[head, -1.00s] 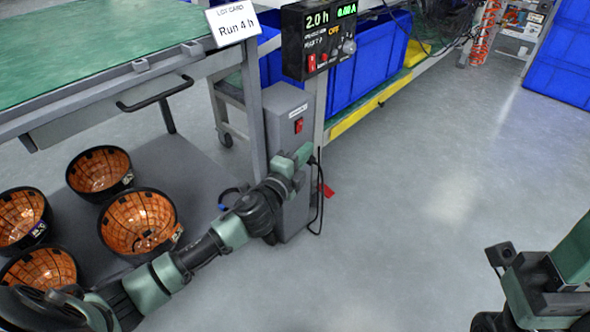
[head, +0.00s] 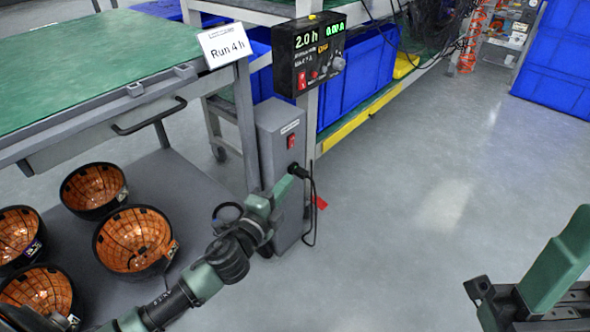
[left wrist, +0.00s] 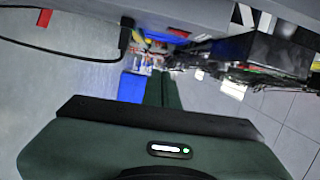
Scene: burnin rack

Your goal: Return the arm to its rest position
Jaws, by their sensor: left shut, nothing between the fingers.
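My left arm comes in from the lower left of the head view. Its green left gripper (head: 286,186) is shut and empty, in front of the grey power box (head: 281,135) with the red switch. I cannot tell whether it touches the box or the black cable beside it. In the left wrist view the shut green fingers (left wrist: 162,90) point away, with nothing between them.
A control panel (head: 320,55) reads 2.0 h. A bench (head: 95,60) with a "Run 4 h" card (head: 226,45) stands at the left, above a lower shelf (head: 190,185) with several orange-lined bowls (head: 134,240). Blue bins (head: 360,75) stand behind. The floor (head: 420,200) right is clear.

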